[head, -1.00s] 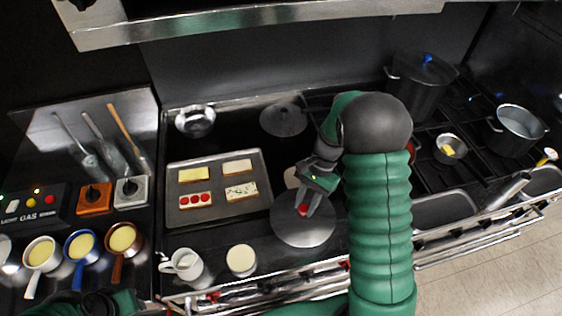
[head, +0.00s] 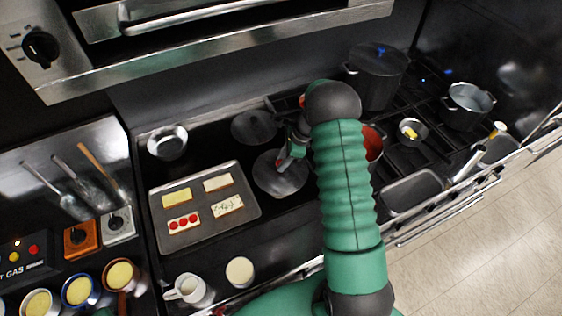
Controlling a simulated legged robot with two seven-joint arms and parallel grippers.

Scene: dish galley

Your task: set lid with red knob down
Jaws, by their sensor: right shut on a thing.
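The grey round lid with the red knob (head: 277,184) is over the dark worktop, to the right of the tray. My right gripper (head: 283,162) is shut on its knob from above; a bit of red shows at the fingertips. The lid looks about level. I cannot tell whether it touches the surface or hangs just above it. My right arm hides the area to the right of the lid. My left gripper is not in view.
A dark lid (head: 254,126) lies just behind. The tray (head: 161,236) with several bread slices is to the left. A white mug (head: 190,290) and a cream-topped cup (head: 240,271) stand in front. A red pot (head: 373,143) shows beside my arm; a tall pot (head: 376,80) stands behind.

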